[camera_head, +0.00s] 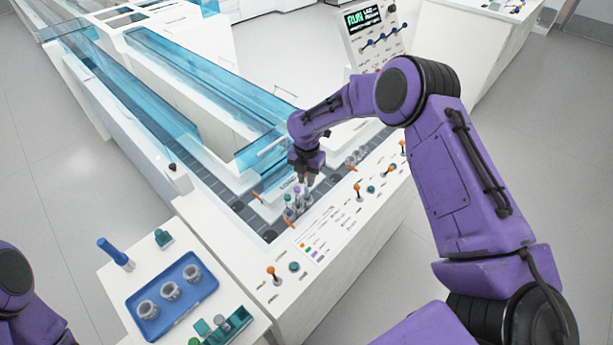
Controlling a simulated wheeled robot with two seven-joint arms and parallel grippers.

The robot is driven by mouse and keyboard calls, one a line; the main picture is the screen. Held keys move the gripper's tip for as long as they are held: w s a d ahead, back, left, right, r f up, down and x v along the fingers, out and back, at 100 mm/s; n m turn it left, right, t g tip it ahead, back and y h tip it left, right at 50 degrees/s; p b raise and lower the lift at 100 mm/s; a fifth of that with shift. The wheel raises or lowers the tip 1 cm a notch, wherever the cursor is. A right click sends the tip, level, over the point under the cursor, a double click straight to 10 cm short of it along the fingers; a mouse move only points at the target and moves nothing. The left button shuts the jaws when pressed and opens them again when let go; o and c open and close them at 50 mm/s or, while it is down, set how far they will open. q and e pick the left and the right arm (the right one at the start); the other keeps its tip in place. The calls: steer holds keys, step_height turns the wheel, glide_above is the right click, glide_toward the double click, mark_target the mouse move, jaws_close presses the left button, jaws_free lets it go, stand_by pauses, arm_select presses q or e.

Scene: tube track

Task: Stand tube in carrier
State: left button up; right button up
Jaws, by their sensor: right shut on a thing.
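My right gripper (307,181) points down over the track, at the near end of the blue-covered lane. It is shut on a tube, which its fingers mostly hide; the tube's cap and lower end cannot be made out. Small grey carriers with tubes (291,212) stand just below and to the left of the gripper, close together on the dark track. Whether the held tube touches a carrier cannot be told at this size. My left gripper is outside the picture; only part of my left arm shows at the lower left.
A blue tray (176,327) with several grey round carriers lies on the white side table. A blue cylinder (116,254) and a small teal block (162,238) are beside it. Orange-topped levers (271,271) line the front panel. Clear blue covers (205,85) flank the track.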

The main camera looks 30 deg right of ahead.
steer(key=shift+f, duration=0.45)
steer(key=shift+f+b, duration=0.4)
steer(key=shift+f, duration=0.15)
stand_by(0.4)
steer(key=shift+f, duration=0.35)
steer(key=o, duration=0.9)
steer(key=shift+r+b, duration=0.15)
steer(key=shift+b, duration=0.15)
